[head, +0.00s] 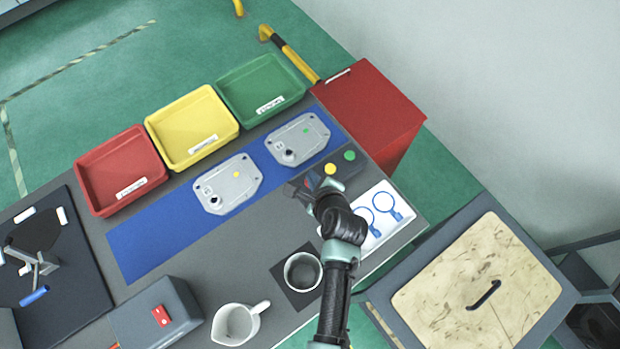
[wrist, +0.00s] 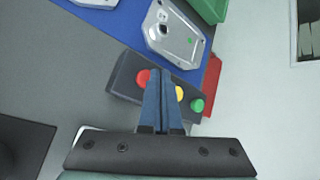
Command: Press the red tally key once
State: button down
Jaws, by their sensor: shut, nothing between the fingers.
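The tally box (wrist: 122,82) is a dark block with a red key (wrist: 142,77), a yellow key (wrist: 179,93) and a green key (wrist: 197,105) in a row. My gripper (wrist: 163,78) is shut and empty. In the wrist view its fingertips overlap the box between the red and yellow keys, close beside the red one. In the head view my gripper (head: 312,184) covers the red end of the box. The yellow key (head: 330,169) and green key (head: 349,155) show clear of it. I cannot tell whether the fingertips touch the red key.
Two castings (head: 228,184) (head: 298,140) lie on the blue mat (head: 150,240) left of the box. Red (head: 122,170), yellow (head: 192,127) and green (head: 260,90) trays stand behind. A white card (head: 380,215) with blue rings and a cup (head: 303,272) are near my arm.

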jog(key=shift+f, duration=0.1)
jog(key=shift+f, duration=0.35)
jog(key=shift+f+b, duration=0.5)
jog(key=shift+f, duration=0.05)
dwell(0.6)
jog(key=shift+r, duration=0.1)
jog(key=shift+r+p, duration=0.85)
jog(key=shift+p, duration=0.2)
jog(key=shift+r, duration=0.1)
notch_tip(320, 180, up, 5)
jog(key=p, duration=0.5)
dwell(0.6)
